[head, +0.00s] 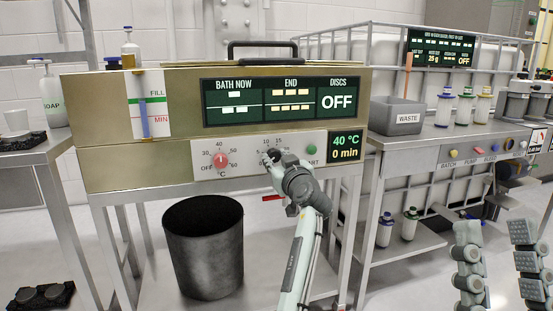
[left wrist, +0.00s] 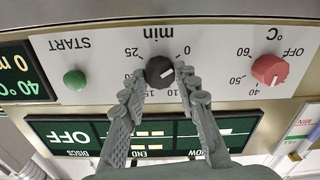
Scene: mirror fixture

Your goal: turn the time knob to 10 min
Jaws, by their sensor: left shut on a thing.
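The time knob (left wrist: 159,71) is dark with a white pointer mark, on the pale control panel (head: 240,152). In the left wrist view, which is upside down, the mark points right and slightly up, toward the low end of the min scale. My left gripper (left wrist: 161,80) has its fingers closed on both sides of the knob. In the head view the gripper (head: 274,160) covers most of the knob and part of its scale. The display (head: 345,147) reads 40 °C and 0 min. My right gripper (head: 502,262) is open and empty at the lower right.
The red temperature knob (head: 221,160) is left of the time knob, and the green START button (head: 311,149) is right of it. A black bin (head: 204,250) stands below. A grey WASTE box (head: 398,114) is on the right bench.

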